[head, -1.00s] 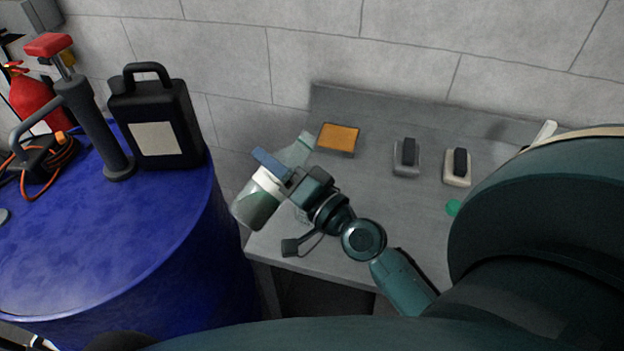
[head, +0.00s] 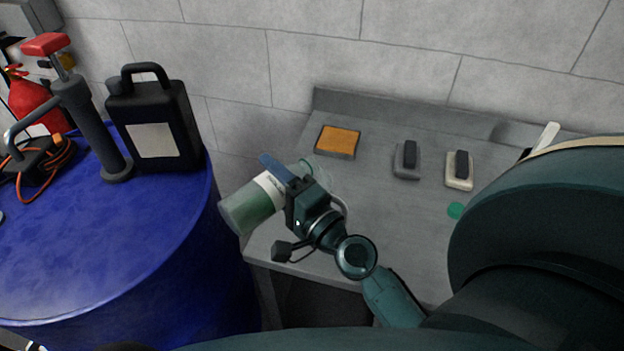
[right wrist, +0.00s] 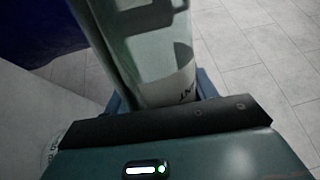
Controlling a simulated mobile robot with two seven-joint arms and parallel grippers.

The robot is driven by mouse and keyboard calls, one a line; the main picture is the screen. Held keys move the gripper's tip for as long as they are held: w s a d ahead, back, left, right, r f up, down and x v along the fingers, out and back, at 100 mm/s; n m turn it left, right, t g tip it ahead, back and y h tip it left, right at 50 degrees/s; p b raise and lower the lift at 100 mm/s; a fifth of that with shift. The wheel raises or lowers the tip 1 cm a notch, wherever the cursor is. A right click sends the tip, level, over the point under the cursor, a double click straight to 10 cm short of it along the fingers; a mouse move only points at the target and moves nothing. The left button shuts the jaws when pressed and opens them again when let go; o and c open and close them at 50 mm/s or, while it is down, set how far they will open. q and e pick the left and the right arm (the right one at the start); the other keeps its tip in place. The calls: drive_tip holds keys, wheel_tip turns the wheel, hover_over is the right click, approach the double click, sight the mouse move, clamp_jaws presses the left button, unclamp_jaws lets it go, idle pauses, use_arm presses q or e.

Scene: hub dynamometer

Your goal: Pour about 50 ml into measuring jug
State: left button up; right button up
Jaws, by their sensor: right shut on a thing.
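My right gripper (head: 285,183) is shut on a translucent bottle (head: 248,208) with a white label and greenish contents. My left gripper is not in view.
A blue drum (head: 110,245) at the left carries a black canister (head: 155,125) and a pump (head: 95,125).

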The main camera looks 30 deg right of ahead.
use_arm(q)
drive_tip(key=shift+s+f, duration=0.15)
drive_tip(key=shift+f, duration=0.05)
use_arm(e)
drive_tip(key=shift+d+f+m, duration=0.1)
drive_tip(key=shift+m, duration=0.7)
drive_tip(key=shift+a, duration=0.2)
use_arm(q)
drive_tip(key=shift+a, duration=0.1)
use_arm(e)
drive_tip(key=shift+a, duration=0.55)
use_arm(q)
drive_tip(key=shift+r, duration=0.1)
use_arm(e)
drive_tip(key=shift+a, duration=0.1)
use_arm(q)
drive_tip(key=shift+p, duration=0.4)
use_arm(e)
drive_tip(key=shift+w+r+m+h, duration=0.1)
drive_tip(key=shift+r+m+h, duration=0.1)
drive_tip(key=shift+m+h, duration=0.3)
idle(2.2)
